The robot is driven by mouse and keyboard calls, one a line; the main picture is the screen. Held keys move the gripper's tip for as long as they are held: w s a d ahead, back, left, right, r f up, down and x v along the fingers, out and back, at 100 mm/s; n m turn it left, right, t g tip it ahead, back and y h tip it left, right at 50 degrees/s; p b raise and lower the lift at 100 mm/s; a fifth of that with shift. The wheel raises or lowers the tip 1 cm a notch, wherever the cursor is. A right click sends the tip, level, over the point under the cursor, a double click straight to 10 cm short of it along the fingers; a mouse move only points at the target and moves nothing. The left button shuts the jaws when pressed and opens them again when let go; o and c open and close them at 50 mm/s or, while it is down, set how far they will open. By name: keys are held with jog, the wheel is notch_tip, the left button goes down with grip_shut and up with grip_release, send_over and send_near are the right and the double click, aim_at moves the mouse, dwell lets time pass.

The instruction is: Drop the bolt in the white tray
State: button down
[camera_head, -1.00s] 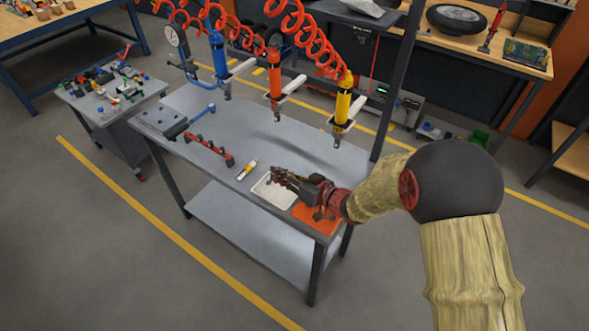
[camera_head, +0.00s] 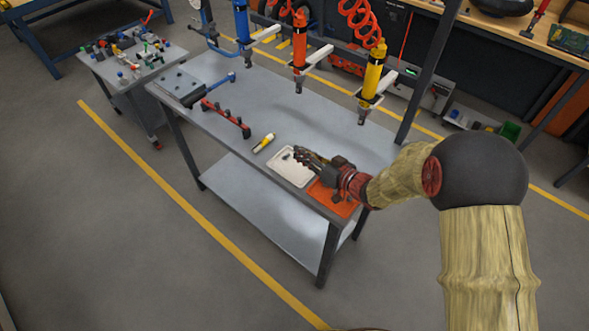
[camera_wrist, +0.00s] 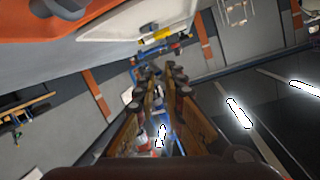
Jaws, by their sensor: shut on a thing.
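The white tray (camera_head: 284,174) lies near the front right of the grey workbench, and its edge also shows at the top of the wrist view (camera_wrist: 108,27). My gripper (camera_head: 304,154) is over the tray, with its fingers pointing left. In the wrist view its dark fingertips (camera_wrist: 166,74) are close together. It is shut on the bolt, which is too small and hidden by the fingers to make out. A small dark piece (camera_wrist: 148,28) shows against the tray in the wrist view; I cannot tell what it is.
An orange mat (camera_head: 335,199) lies right of the tray. A yellow-and-white tube (camera_head: 264,143) and a red rack (camera_head: 225,118) lie to its left. Blue, orange and yellow (camera_head: 371,77) tools hang over the bench's back. The bench (camera_head: 290,115) is clear behind the tray.

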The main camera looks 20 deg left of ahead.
jog(key=c, duration=1.8)
grip_release()
jog(key=v, duration=1.2)
jog(key=shift+r, duration=0.1)
